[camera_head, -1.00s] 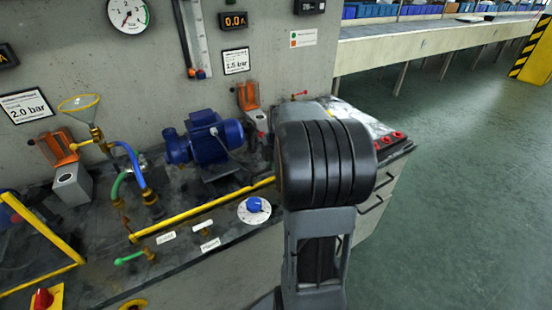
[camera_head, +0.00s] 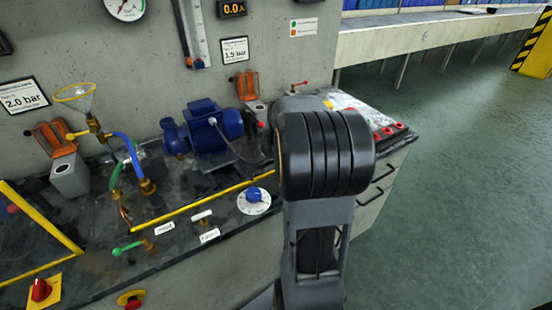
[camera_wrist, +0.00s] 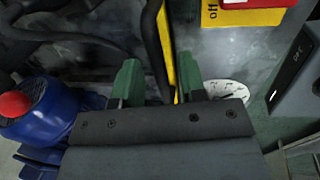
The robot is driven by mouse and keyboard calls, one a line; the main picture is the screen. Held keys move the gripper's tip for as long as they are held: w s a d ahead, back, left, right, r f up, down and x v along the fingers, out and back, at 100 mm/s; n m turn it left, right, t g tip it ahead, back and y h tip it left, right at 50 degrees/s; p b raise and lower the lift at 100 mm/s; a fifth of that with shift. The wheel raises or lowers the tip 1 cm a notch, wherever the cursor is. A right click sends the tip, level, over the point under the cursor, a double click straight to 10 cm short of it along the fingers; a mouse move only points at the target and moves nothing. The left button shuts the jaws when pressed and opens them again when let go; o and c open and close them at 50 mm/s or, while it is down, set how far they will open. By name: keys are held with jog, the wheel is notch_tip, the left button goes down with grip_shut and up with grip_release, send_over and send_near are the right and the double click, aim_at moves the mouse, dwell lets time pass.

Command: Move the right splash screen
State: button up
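A long yellow bar (camera_head: 215,207) runs along the bench in front of the blue pump; I cannot tell whether it is the edge of the right splash screen. A yellow frame (camera_head: 48,222) stands at the far left of the head view. In the wrist view my gripper (camera_wrist: 158,80) has two green fingers apart, with a dark cable showing between them. A yellow bar (camera_wrist: 168,45) lies beyond the fingers, partly hidden by the right one. I cannot tell whether they touch. In the head view my arm hides my gripper.
The blue pump (camera_head: 212,130) stands behind the bar; its blue body also shows in the wrist view (camera_wrist: 55,110). A white dial with a blue knob (camera_head: 254,199) is in front. Hoses and a funnel (camera_head: 75,92) are left. Open green floor (camera_head: 450,190) lies right.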

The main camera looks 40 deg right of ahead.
jog(key=shift+r, duration=0.1)
notch_tip(320, 180, up, 13)
jog(key=s+p, duration=0.2)
jog(key=shift+s+a+r, duration=0.2)
jog(key=shift+s, duration=0.15)
dwell(0.6)
jog(key=s+a+r+m+p, duration=0.1)
jog(key=s+a+m+p, duration=0.2)
jog(key=a+m, duration=0.2)
jog(key=s+a+r+m+t+p, duration=0.1)
jog(key=s+a+m+p, duration=0.2)
jog(key=a, duration=0.6)
jog(key=s+a+r+m+p, duration=0.1)
jog(key=s+a+m+p, duration=0.2)
jog(key=a+m+p, duration=0.2)
jog(key=a+m, duration=0.2)
jog(key=m, duration=0.1)
jog(key=shift+a, duration=0.2)
